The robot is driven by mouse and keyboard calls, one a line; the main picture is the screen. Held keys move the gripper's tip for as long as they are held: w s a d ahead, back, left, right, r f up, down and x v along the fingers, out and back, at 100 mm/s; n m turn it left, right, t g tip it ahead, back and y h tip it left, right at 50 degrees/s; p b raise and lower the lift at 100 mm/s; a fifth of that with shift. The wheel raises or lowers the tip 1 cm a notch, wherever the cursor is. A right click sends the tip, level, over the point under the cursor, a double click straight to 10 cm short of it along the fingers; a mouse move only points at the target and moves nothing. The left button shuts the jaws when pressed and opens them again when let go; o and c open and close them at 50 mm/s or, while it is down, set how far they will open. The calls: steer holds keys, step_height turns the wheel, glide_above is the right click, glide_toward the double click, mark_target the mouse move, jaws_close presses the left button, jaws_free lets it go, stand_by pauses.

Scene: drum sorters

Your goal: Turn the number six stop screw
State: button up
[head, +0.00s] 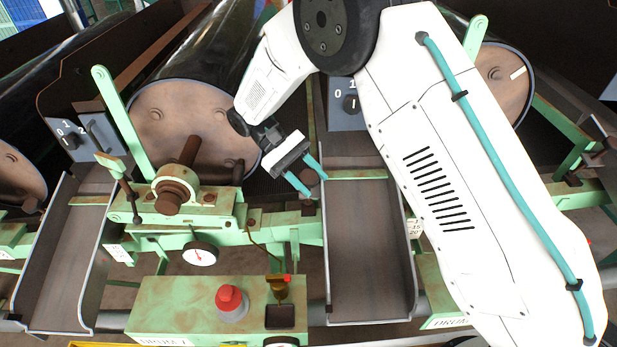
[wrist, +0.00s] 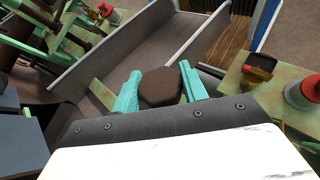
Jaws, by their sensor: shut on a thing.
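My gripper (head: 306,184) has two teal fingers and reaches down beside the drum's right edge in the head view. In the wrist view my gripper (wrist: 161,88) is shut on a dark brown, rounded, many-sided screw head (wrist: 160,87), one finger on each side. In the head view the screw head (head: 309,177) shows only partly between the fingers, just left of the chute's upper end. Its shaft is hidden. No number shows on it, so I cannot tell that it is number six.
A metal chute (head: 371,250) lies just right of the gripper. The drum (head: 185,130) is to its left. A green control box (head: 180,300) carries a red button (head: 231,299) and a small lever. A dial gauge (head: 200,254) sits above it. A switch panel (head: 347,103) stands behind.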

steer(key=m+g+y, duration=0.2)
steer(key=m+y, duration=0.1)
steer(key=y, duration=0.1)
steer(key=shift+s+f, duration=0.1)
steer(key=shift+s, duration=0.05)
steer(key=shift+a+m+g+y, duration=0.15)
steer(key=shift+m+g+y, duration=0.25)
steer(key=shift+m+y, duration=1)
steer(key=shift+y, duration=0.4)
steer(key=o, duration=1)
steer(key=shift+a, duration=0.1)
steer(key=shift+c, duration=0.2)
steer(key=shift+w+r, duration=0.3)
steer(key=shift+w, duration=0.1)
steer(key=v, duration=0.7)
